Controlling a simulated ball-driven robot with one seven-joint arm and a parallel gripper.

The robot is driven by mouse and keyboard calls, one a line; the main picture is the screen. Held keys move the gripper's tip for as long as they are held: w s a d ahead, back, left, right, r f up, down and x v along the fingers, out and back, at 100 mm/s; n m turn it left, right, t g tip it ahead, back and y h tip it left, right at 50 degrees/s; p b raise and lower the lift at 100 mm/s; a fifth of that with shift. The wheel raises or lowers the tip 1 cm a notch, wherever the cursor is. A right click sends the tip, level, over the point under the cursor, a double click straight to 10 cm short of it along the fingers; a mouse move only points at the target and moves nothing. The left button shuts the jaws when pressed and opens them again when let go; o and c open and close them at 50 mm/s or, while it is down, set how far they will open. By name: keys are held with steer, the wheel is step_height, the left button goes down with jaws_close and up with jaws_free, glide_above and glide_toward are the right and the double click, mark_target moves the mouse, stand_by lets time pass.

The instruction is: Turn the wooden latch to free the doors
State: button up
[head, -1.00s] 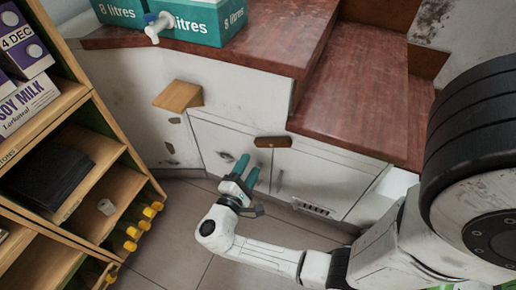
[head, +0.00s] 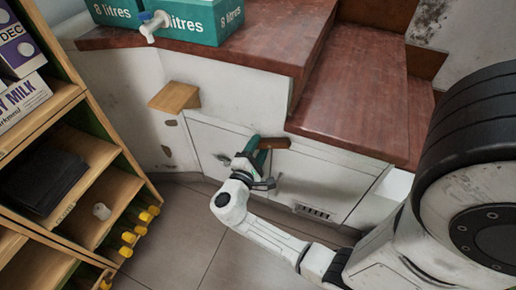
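The wooden latch (head: 275,143) is a short dark brown bar lying level across the tops of two white cabinet doors under the red-brown steps. The left door (head: 205,140) and the right door (head: 320,180) look closed. My gripper (head: 257,150) has two green fingers and is at the latch's left end. The fingers look apart, one higher and one lower. The latch's left end is partly hidden by them, and I cannot tell whether they touch it.
A small wooden block (head: 175,97) juts from the wall left of the doors. Green boxes (head: 190,25) with a white tap stand on the top step. The tiled floor (head: 170,235) between is clear.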

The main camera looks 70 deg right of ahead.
jaws_close()
steer(key=shift+w+r+m+b, duration=0.1)
steer(key=shift+r+m+b, duration=0.3)
steer(key=shift+m, duration=0.55)
steer(key=shift+w+r+m+b, duration=0.1)
steer(key=shift+r+m+b, duration=0.1)
steer(key=shift+m+b, duration=0.6)
steer(key=shift+r+m+b, duration=0.3)
steer(key=shift+m+b, duration=0.05)
steer(key=shift+m, duration=0.7)
steer(key=shift+o, duration=0.8)
jaws_free()
steer(key=a+p, duration=0.2)
steer(key=a, duration=0.9)
steer(key=shift+w+p, duration=0.3)
steer(key=shift+w, duration=0.05)
steer(key=shift+s+d, duration=0.1)
